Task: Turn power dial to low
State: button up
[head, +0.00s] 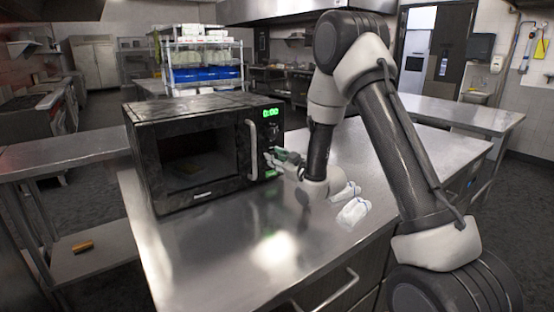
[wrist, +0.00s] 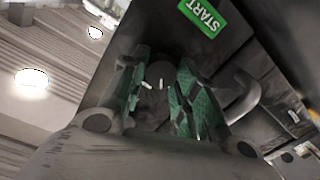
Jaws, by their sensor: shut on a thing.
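The black microwave (head: 190,195) stands on a steel counter, its door closed and a green display (head: 264,113) lit at the upper right of its front. My gripper (head: 275,158) is at the control panel, right of the door handle (head: 253,150). In the wrist view, the green-padded fingers of my gripper (wrist: 160,72) are closed around a dark round dial (wrist: 160,75) with small white marks. The fingers cover its sides, and I cannot read its setting. The green START button (wrist: 202,17) shows beyond the fingers, and in the head view it sits below my gripper.
Crumpled white cloths (head: 353,212) lie on the steel counter (head: 240,250), close to my forearm. The handle also shows in the wrist view (wrist: 243,97), right of the fingers. The counter in front of the microwave is clear. A wire shelf (head: 203,58) stands behind.

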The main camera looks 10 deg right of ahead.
jog(key=n, duration=0.4)
jog(key=shift+a+n, duration=0.1)
jog(key=shift+n, duration=0.2)
dwell(0.4)
jog(key=o, duration=1)
jog(key=v, duration=0.7)
jog(key=shift+s, duration=0.25)
jog(key=shift+r, duration=0.1)
